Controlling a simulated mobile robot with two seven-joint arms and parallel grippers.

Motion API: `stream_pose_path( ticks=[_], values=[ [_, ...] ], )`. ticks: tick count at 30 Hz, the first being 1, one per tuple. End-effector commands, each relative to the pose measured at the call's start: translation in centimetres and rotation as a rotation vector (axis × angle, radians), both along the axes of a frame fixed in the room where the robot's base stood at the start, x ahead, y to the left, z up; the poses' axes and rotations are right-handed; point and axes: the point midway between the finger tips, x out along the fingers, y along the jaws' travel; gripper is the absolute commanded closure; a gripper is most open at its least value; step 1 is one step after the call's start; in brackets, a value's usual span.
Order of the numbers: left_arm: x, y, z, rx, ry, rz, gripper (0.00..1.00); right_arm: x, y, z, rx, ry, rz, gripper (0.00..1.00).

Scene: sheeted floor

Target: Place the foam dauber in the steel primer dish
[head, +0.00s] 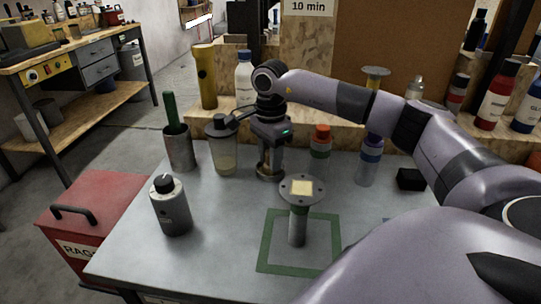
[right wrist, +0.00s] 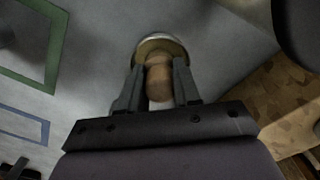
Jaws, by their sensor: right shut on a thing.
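My right gripper (head: 269,155) points down at the middle of the table, its fingers closed on the foam dauber. In the right wrist view the dauber (right wrist: 158,78) is a brown, rounded piece between the two fingers (right wrist: 158,92), with a pale part nearer the palm. The steel primer dish (head: 270,178) is small and round and sits on the table right under the gripper. In the right wrist view its rim (right wrist: 176,42) shows around and beyond the dauber's far end. Whether the dauber touches the dish is hidden. My left gripper is not in view.
A flanged post (head: 297,225) with a pale square on top stands inside a green taped frame (head: 265,252) in front. A lidded cup (head: 222,155), a steel pot (head: 178,152) and a grey bottle (head: 171,210) stand left. Orange-capped (head: 320,150) and purple-capped (head: 369,165) bottles stand right.

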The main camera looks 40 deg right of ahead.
Motion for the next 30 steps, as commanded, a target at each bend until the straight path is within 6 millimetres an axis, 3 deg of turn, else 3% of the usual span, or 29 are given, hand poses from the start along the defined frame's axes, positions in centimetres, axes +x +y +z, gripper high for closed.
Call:
stream_pose_path(
  ticks=[1, 3, 15, 30],
  values=[
    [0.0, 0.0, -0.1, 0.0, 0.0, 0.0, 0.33, 0.0, 0.0, -0.2, 0.0, 0.0, 0.0, 0.65],
    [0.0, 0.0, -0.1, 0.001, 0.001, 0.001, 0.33, 0.0, 0.0, -0.1, 0.0, 0.0, 0.0, 0.42],
    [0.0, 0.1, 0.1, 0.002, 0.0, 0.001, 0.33, 0.1, 0.0, 0.7, 0.0, -0.002, 0.0, 0.42],
    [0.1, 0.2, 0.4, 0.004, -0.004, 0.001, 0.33, 0.1, 0.0, 10.3, 0.001, -0.003, 0.001, 0.42]
  ],
)
